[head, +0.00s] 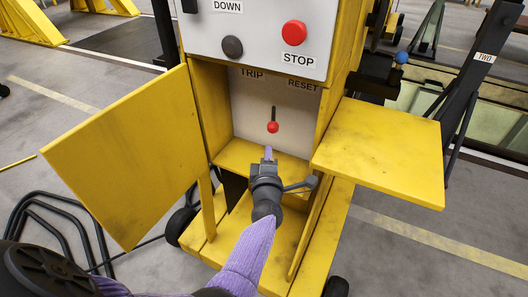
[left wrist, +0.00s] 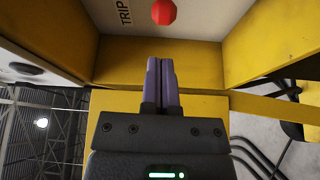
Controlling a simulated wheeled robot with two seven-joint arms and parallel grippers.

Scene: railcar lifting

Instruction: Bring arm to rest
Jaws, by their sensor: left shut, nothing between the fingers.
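My left arm reaches in from the bottom of the head view. My left gripper (head: 268,153) is shut and empty, in front of the open compartment of the yellow cabinet (head: 205,110). Its two purple fingers (left wrist: 161,82) lie together in the left wrist view. A lever with a red knob (head: 273,127) stands between the TRIP and RESET labels, knob hanging down, a little above the fingertips. The red knob also shows in the left wrist view (left wrist: 164,12), apart from the fingers. My right gripper is not in view.
A yellow door (head: 125,155) stands open at left, and a yellow panel (head: 385,145) juts out at right. Above are a dark button (head: 232,47) and a red STOP button (head: 294,33). Black cables (head: 50,215) lie on the floor at left.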

